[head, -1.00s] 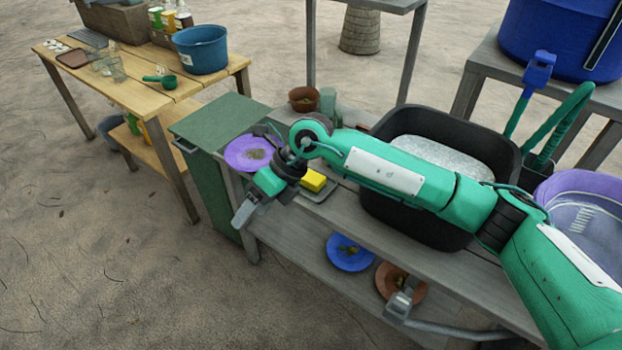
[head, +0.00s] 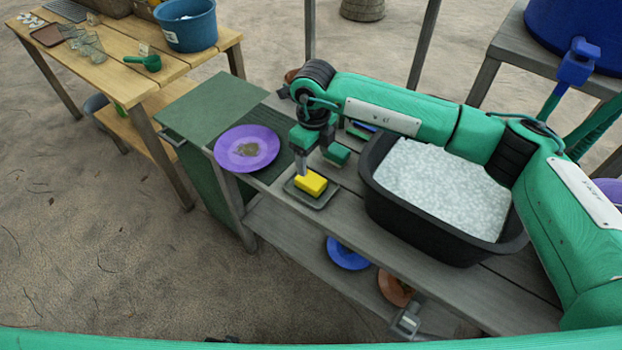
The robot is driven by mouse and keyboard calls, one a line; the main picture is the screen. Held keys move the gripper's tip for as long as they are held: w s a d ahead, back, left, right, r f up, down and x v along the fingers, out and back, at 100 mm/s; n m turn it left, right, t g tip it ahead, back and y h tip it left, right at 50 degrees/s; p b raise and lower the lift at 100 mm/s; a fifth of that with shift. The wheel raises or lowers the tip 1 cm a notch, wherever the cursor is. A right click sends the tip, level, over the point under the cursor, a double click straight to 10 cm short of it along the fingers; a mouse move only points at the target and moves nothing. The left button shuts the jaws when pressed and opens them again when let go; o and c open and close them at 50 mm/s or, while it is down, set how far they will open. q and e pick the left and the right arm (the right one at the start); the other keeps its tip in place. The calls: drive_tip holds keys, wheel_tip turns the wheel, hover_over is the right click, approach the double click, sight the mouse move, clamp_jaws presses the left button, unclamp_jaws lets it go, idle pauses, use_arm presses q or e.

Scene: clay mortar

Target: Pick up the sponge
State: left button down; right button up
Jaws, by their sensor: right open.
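The yellow sponge (head: 311,183) lies on a small dark tray (head: 322,201) on the grey wooden bench. My right gripper (head: 316,168) points down just above the sponge. Its jaws are open and empty, with one finger toward the left end of the sponge and the other behind it to the right. Whether a fingertip touches the sponge cannot be told. My left gripper is not clearly in view.
A purple plate (head: 246,148) with a brown smear sits left of the sponge. A black basin (head: 430,229) of foamy water stands to the right. A blue plate (head: 347,254) and a brown plate (head: 395,288) lie on the lower shelf.

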sight(311, 179)
wheel_tip(311, 179, down, 4)
drive_tip(key=shift+a+r, duration=0.1)
drive_tip(key=shift+r, duration=0.05)
drive_tip(key=f, duration=0.2)
drive_tip(key=f+p, duration=0.1)
drive_tip(key=f, duration=0.1)
drive_tip(key=shift+w+a+f, duration=0.15)
drive_tip(key=shift+a+f, duration=0.05)
drive_tip(key=shift+f, duration=0.2)
drive_tip(key=c, duration=1.1)
use_arm(q)
drive_tip(key=s+f, duration=0.2)
drive_tip(key=f, duration=0.1)
drive_tip(key=shift+a, duration=0.4)
use_arm(e)
drive_tip(key=shift+o, duration=0.2)
drive_tip(key=shift+r, duration=0.1)
